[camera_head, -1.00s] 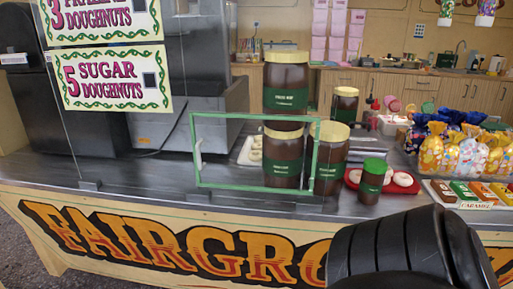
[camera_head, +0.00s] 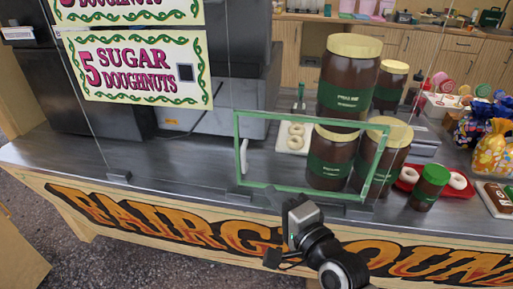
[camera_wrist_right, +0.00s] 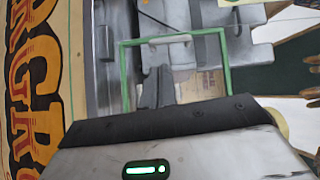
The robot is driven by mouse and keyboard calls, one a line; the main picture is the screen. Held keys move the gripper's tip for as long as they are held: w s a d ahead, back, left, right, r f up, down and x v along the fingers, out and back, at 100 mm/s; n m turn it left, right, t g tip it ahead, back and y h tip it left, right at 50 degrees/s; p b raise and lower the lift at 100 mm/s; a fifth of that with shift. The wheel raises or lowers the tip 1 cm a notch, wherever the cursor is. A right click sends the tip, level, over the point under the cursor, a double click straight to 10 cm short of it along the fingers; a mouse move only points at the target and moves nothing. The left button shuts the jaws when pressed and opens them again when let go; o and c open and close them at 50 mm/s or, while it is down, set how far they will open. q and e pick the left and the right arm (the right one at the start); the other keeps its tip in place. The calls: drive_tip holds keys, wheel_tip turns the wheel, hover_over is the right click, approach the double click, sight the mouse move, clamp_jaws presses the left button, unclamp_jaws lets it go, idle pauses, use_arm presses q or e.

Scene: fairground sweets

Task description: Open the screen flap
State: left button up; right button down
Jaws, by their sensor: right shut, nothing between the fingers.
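The screen flap (camera_head: 275,113) is a clear panel in a green frame, in line with the clear screen above the counter. Its white handle (camera_head: 243,157) is on the left side of the frame. My right gripper (camera_head: 302,215) is in front of the flap's lower edge, to the right of and below the handle; its fingers are hidden in the head view. In the right wrist view the shut, empty fingers (camera_wrist_right: 158,75) point towards the side of the green frame with the handle (camera_wrist_right: 167,38), apart from it in the picture. My left gripper is out of view.
Behind the flap stand large brown jars (camera_head: 348,75) and a tray of doughnuts (camera_head: 293,138). A green-lidded jar (camera_head: 429,187) and a red tray (camera_head: 406,184) are to the right. A sugar doughnuts sign (camera_head: 138,70) hangs left. The counter (camera_head: 190,165) left of the handle is clear.

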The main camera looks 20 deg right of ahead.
sight(256, 167)
drive_tip(key=shift+m+t, duration=0.3)
drive_tip(key=shift+m, duration=0.3)
drive_tip(key=w, duration=0.6)
drive_tip(key=w+r+p, duration=0.1)
drive_tip(key=w, duration=0.2)
drive_tip(key=shift+a+r, duration=0.1)
drive_tip(key=shift+a, duration=0.1)
drive_tip(key=shift+w+a, duration=0.1)
drive_tip(key=shift+w, duration=0.6)
